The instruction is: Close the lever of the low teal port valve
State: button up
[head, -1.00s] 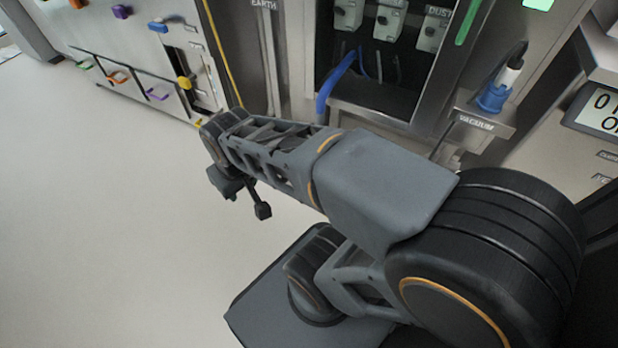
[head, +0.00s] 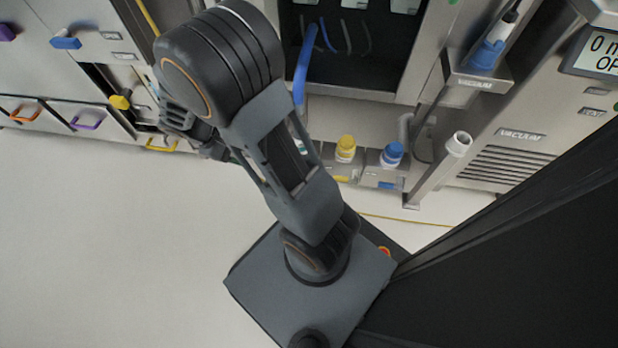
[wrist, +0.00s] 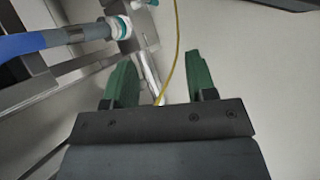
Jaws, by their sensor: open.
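In the wrist view a port valve with a teal ring (wrist: 122,27) sits at the upper left, at the end of a blue hose with a grey cuff (wrist: 75,35). A pale bar (wrist: 148,72) runs down from beside it; I cannot tell whether this is the lever. My gripper (wrist: 158,78) has its two green fingers apart with nothing held between them. It is in front of the valve and to its right in the picture.
The pale floor (head: 110,240) at the left is clear.

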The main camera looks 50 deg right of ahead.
jog(key=s+d+f+n+t+h, duration=0.1)
jog(key=s+d+f+n+h, duration=0.25)
jog(key=f, duration=0.85)
jog(key=d+f+n+t+h, duration=0.15)
jog(key=f+n+h, duration=0.4)
jog(key=f, duration=0.65)
jog(key=s+d+f+n+t+h, duration=0.1)
jog(key=s+d+f+n+h, duration=0.25)
jog(key=f, duration=0.85)
jog(key=shift+n, duration=0.55)
jog(key=d+b, duration=0.1)
jog(key=d, duration=0.3)
jog(key=d+b, duration=0.1)
jog(key=d, duration=0.3)
jog(key=d+b, duration=0.2)
jog(key=d, duration=0.3)
jog(key=shift+w+f, duration=0.15)
jog(key=shift+w, duration=0.2)
jog(key=shift+c, duration=0.2)
jog(key=shift+a, duration=0.1)
grip_shut()
